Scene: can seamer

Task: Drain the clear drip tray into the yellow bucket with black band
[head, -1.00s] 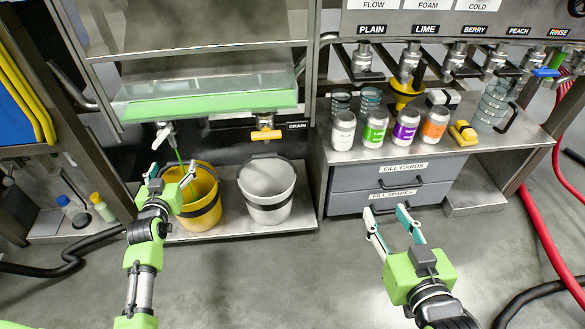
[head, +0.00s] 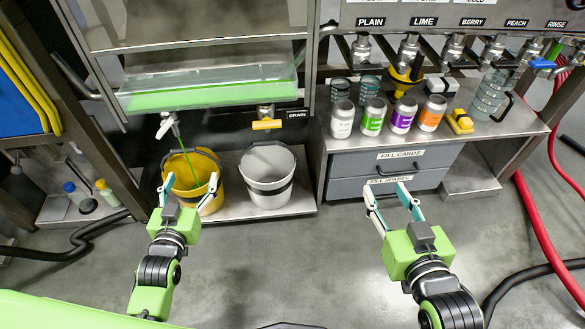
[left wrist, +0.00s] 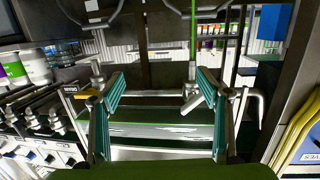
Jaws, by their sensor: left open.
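The clear drip tray (head: 215,78) holds green liquid under the steel machine at upper left. A valve with a white handle (head: 166,128) hangs below its left part. A thin green stream (head: 184,160) runs from it into the yellow bucket with black band (head: 207,163), upright on the low shelf. My left gripper (head: 191,184) is open and empty, in front of the bucket and hiding part of it. The left wrist view shows the tray (left wrist: 160,131) and the stream (left wrist: 193,38) between the open fingers (left wrist: 157,82). My right gripper (head: 386,193) is open and empty over the floor.
A grey bucket with a black band (head: 266,160) stands right of the yellow one, below a yellow-handled valve (head: 267,124) by the DRAIN label. Several cans stand on the steel counter (head: 375,146). Hoses lie on the floor; its middle is clear.

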